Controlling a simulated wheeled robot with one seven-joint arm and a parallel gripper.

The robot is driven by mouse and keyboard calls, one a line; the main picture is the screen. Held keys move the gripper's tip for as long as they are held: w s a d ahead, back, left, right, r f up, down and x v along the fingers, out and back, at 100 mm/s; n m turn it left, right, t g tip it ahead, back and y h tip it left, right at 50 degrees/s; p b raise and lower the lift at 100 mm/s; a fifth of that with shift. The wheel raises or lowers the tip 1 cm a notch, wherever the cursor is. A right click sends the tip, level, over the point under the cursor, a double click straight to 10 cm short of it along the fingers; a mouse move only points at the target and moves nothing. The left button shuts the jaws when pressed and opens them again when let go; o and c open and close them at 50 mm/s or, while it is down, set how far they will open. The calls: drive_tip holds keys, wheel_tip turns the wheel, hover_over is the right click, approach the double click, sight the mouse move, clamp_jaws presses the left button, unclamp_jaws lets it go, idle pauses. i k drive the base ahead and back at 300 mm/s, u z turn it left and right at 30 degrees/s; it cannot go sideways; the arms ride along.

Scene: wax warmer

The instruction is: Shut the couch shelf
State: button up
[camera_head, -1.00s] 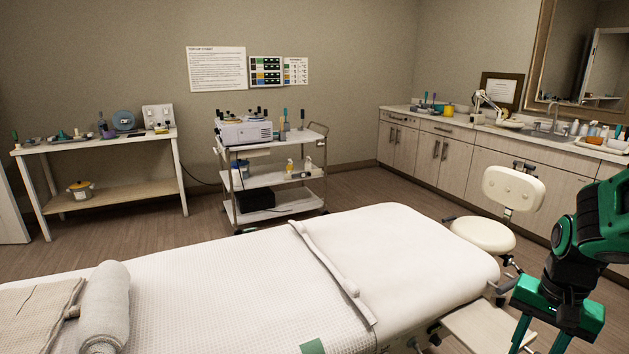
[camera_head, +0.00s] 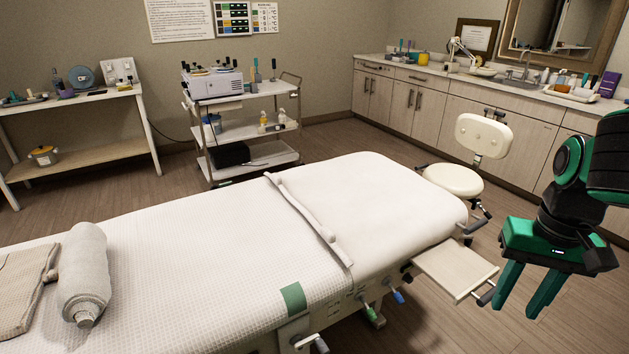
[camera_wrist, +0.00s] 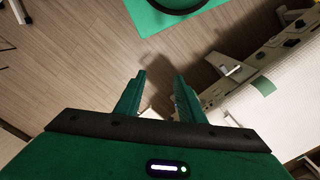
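The couch (camera_head: 200,250) fills the front of the head view, covered in white. Its shelf (camera_head: 456,266), a pale flat board, sticks out from under the couch's right end, pulled out. A dark bar-like handle (camera_head: 487,296) sits at the shelf's outer corner. My gripper (camera_head: 521,304) hangs to the right of the shelf with its green fingers pointing down and apart. It is open and empty, and it looks close to the handle, but contact cannot be told.
A cream stool (camera_head: 454,180) stands behind the shelf, near the couch's end. Levers with coloured knobs (camera_head: 398,297) stick out below the couch edge. A trolley (camera_head: 245,130) and cabinets (camera_head: 430,105) stand farther back. Floor in front of the shelf is clear.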

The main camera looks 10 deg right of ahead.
sight(459, 271)
drive_tip(key=u, duration=3.6)
drive_tip(key=k, duration=2.9)
drive_tip(key=z, duration=0.6)
